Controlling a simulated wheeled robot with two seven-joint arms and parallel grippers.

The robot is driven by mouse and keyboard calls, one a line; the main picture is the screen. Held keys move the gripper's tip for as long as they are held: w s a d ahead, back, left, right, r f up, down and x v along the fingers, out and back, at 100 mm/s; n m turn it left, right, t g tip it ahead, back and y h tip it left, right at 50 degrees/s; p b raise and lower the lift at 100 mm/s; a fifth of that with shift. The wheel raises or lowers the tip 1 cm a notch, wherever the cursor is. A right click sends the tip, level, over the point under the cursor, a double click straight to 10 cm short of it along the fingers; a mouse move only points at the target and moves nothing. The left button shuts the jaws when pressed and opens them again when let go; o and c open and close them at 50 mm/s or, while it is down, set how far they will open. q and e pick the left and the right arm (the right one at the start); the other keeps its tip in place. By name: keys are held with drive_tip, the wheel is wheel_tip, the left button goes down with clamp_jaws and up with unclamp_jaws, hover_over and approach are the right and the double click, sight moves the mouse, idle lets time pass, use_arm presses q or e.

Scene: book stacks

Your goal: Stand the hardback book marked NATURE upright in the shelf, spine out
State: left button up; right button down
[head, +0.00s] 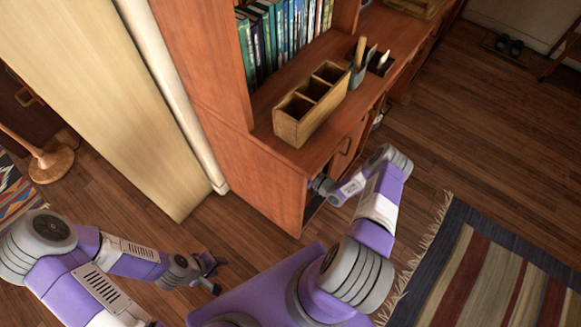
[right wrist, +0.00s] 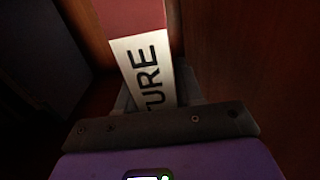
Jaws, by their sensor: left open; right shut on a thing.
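The book (right wrist: 132,16) shows in the right wrist view as a red surface with a white label, on which the black letters TURE can be read; the rest is cut off by my gripper. My right gripper (right wrist: 158,98) is shut on it. In the head view my right wrist goes into the low opening of the wooden shelf unit (head: 262,188), so the gripper and the book are hidden there. Brown panels flank the book in the wrist view. My left gripper (head: 211,275) is open and empty, low over the floor.
Books (head: 285,30) stand in the upper shelf. A wooden box with compartments (head: 312,104) and a pen holder (head: 360,68) stand on the ledge above my right wrist. A striped rug (head: 500,270) lies at the right. Bare floor lies between.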

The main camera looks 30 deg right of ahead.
drive_tip(key=shift+w+a, duration=0.25)
drive_tip(key=shift+w, duration=0.4)
wheel_tip(320, 180, down, 4)
drive_tip(key=shift+r+b, duration=0.2)
drive_tip(key=shift+b, duration=0.7)
drive_tip(key=shift+r, duration=0.15)
drive_tip(key=shift+f, duration=0.2)
drive_tip(key=c, duration=0.7)
unclamp_jaws()
